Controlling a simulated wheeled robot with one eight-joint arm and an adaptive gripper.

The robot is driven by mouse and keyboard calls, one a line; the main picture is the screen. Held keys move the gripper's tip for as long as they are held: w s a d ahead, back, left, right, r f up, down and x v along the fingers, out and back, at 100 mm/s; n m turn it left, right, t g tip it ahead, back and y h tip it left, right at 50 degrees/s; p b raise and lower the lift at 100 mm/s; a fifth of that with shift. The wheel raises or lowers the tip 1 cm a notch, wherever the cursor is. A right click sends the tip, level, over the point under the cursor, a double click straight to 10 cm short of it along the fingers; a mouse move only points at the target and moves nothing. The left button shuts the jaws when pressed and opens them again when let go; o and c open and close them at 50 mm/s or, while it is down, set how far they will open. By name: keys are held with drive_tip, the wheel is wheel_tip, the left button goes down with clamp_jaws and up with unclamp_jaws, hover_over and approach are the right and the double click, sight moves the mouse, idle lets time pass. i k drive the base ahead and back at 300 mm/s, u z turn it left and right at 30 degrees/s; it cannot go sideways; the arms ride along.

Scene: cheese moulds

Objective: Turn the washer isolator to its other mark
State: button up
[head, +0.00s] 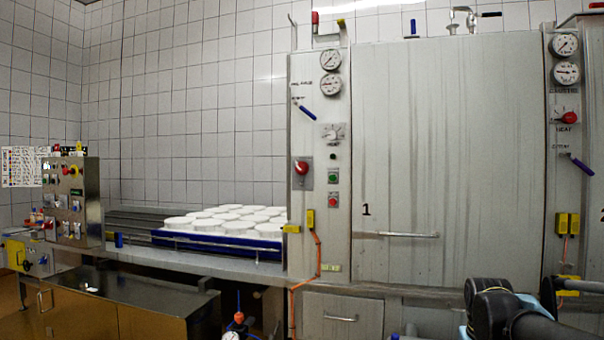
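No label I can read marks the washer isolator. On the steel control box (92,218) at the left there is a red knob on a yellow plate (73,170), of the isolator kind. The press column in the middle carries a red rotary handle (302,168) on a grey plate. A similar red handle (569,117) is on the right column, by a label that seems to read HEAT. The marks around these handles are too small to read. Dark links of my arm show at the lower right, well apart from all of them. My gripper's fingers are not in view.
White round moulds (205,224) fill a blue tray (216,242) on the bench. A large steel door (450,150) marked 1 has a bar handle (408,235). Blue levers (307,113) and gauges (331,84) jut from the columns. A steel cabinet (75,310) stands lower left.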

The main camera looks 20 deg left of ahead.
sight(302, 168)
drive_tip(key=z, duration=0.55)
drive_tip(key=i, duration=0.35)
drive_tip(key=u, duration=2.8)
